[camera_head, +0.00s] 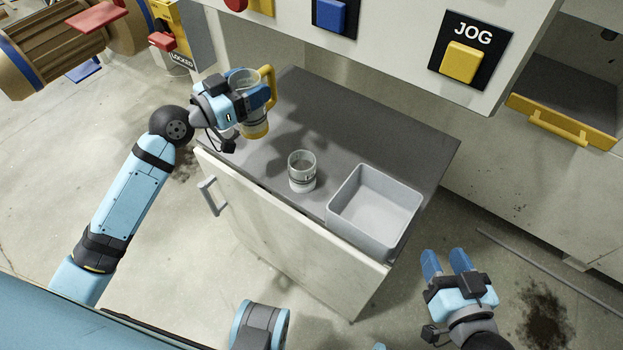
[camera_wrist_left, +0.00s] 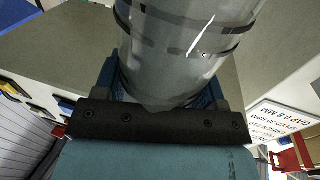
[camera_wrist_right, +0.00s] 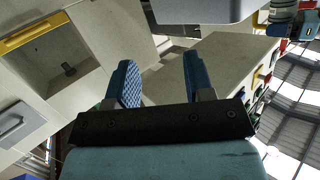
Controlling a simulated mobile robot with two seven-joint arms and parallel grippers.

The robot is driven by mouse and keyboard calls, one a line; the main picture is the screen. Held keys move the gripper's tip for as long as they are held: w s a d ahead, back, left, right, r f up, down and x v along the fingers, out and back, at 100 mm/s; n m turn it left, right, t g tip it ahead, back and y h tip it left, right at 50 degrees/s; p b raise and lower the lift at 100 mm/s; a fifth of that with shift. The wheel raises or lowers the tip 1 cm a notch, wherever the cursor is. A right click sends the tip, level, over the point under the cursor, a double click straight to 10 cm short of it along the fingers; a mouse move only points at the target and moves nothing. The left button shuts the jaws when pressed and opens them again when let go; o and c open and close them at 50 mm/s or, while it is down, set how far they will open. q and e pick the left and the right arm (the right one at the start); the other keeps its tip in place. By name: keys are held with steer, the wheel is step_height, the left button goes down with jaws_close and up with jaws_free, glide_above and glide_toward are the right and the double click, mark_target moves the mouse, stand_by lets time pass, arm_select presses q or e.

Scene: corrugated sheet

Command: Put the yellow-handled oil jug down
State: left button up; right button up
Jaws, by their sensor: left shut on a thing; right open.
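The oil jug is a clear cylinder with a yellow handle (camera_head: 269,84) and a yellow base (camera_head: 256,131). My left gripper (camera_head: 240,95) is shut on the jug, which is held near the far left part of the cabinet top. Whether its base touches the top cannot be told. In the left wrist view the jug's clear body (camera_wrist_left: 185,50) with dark bands fills the space between the fingers. My right gripper (camera_head: 448,264) is open and empty, to the right of the cabinet; its spread fingers also show in the right wrist view (camera_wrist_right: 158,85).
The grey cabinet top (camera_head: 345,125) carries a clear cup (camera_head: 302,171) near its front edge and an empty grey bin (camera_head: 374,210) at the right. The top behind the cup is clear. A machine panel with a JOG button (camera_head: 461,62) overhangs the back.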

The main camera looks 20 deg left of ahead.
mark_target(259, 125)
arm_select(q)
steer(key=shift+w+f, duration=0.2)
steer(key=shift+f, duration=0.2)
steer(key=shift+w+d+f+b, duration=0.1)
steer(key=shift+f+b, duration=0.25)
steer(key=shift+b, duration=0.1)
step_height(259, 125, down, 5)
steer(key=shift+f+b, duration=0.1)
steer(key=shift+b, duration=0.95)
step_height(259, 125, down, 3)
steer(key=shift+f+b, duration=0.15)
steer(key=shift+b, duration=0.55)
steer(key=shift+f, duration=0.25)
steer(key=shift+f+b, duration=0.25)
steer(key=shift+b, duration=0.15)
steer(key=o, duration=1)
steer(key=shift+r, duration=0.1)
steer(key=shift+c, duration=0.2)
arm_select(e)
step_height(259, 125, up, 7)
steer(key=a+t+y, duration=0.2)
steer(key=t+y, duration=0.1)
steer(key=shift+w+a+t, duration=0.3)
steer(key=shift+w, duration=0.05)
